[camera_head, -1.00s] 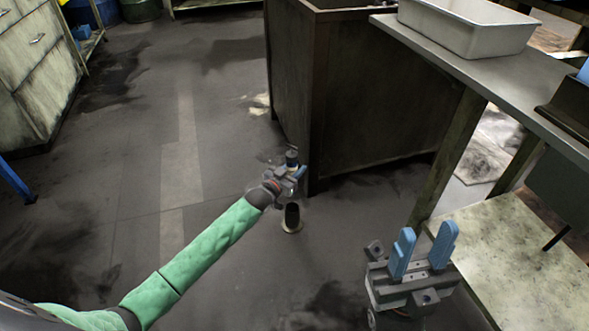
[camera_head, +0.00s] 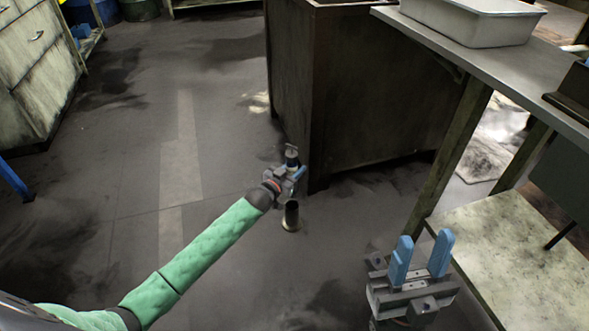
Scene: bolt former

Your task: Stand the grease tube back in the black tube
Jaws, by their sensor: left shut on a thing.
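The black tube (camera_head: 290,217) stands upright on the floor, with a pale ring at its base. My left gripper (camera_head: 293,172) is just above it, shut on the grease tube (camera_head: 291,152). The grease tube shows a dark top and a pale band above the fingers; its lower part is hidden by the gripper. I cannot tell whether its lower end is in the black tube's mouth. My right gripper (camera_head: 421,258) is open and empty at the lower right, its two blue fingers apart and pointing up.
A dark metal cabinet (camera_head: 365,95) stands close behind the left gripper. A steel bench (camera_head: 500,75) with a white tray (camera_head: 470,25) and a lower shelf (camera_head: 520,260) is on the right. Open floor (camera_head: 150,200) lies to the left.

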